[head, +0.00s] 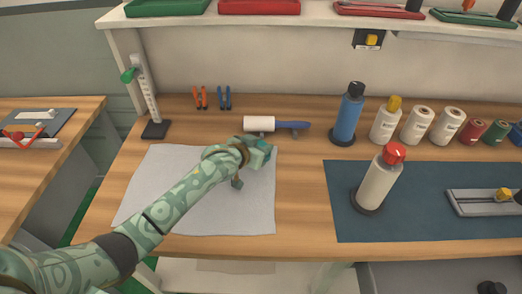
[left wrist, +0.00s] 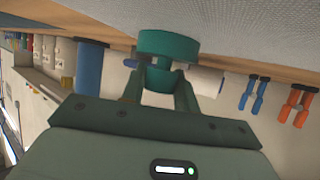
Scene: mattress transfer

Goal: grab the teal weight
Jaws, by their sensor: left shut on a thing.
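The teal weight (left wrist: 167,44) shows in the left wrist view as a short, round piece with a wide disc and a narrower part between my fingers. My left gripper (left wrist: 158,80) is shut on that narrower part. In the head view my left gripper (head: 258,155) is over the far right corner of the pale grey sheet (head: 190,200). The weight is mostly hidden there by the gripper. I cannot tell whether the weight touches the sheet. My right gripper is not in view.
A white roller with a blue handle (head: 290,125) lies just behind my left gripper. Orange pliers (head: 200,98) and blue pliers (head: 225,98) are at the back. A blue bottle (head: 347,115), a red-capped bottle (head: 379,182) and several spools stand to the right, near a dark mat (head: 350,222).

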